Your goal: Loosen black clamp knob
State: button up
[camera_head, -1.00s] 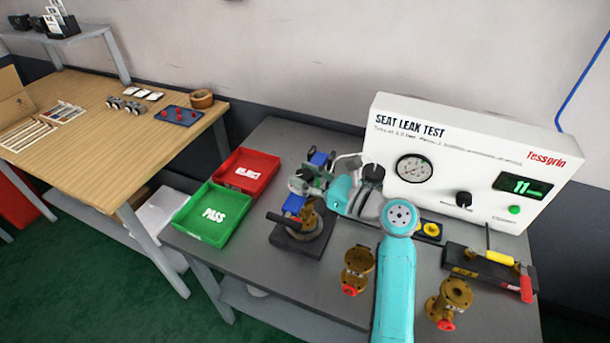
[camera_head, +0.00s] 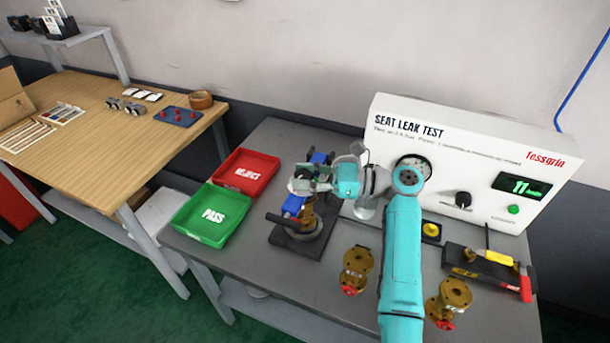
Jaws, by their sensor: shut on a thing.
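A brass valve (camera_head: 307,214) with a blue bracket and a positioner on top (camera_head: 303,186) stands upright on a dark base plate on the grey bench. My gripper (camera_head: 322,178) reaches in from the right at the positioner's upper right side. It is shut on what seems to be the black clamp knob, but the fingers and wrist hide the knob. My turquoise arm rises from the front and bends left over the bench. A black lever (camera_head: 289,221) sticks out to the left at the base plate.
A white seat leak test box (camera_head: 462,165) stands behind my arm. Green PASS (camera_head: 212,216) and red reject (camera_head: 246,174) trays lie left.

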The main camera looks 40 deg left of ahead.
jog(key=o, duration=1.2)
jog(key=shift+c, duration=0.2)
jog(key=v, duration=1.2)
jog(key=shift+f, duration=0.1)
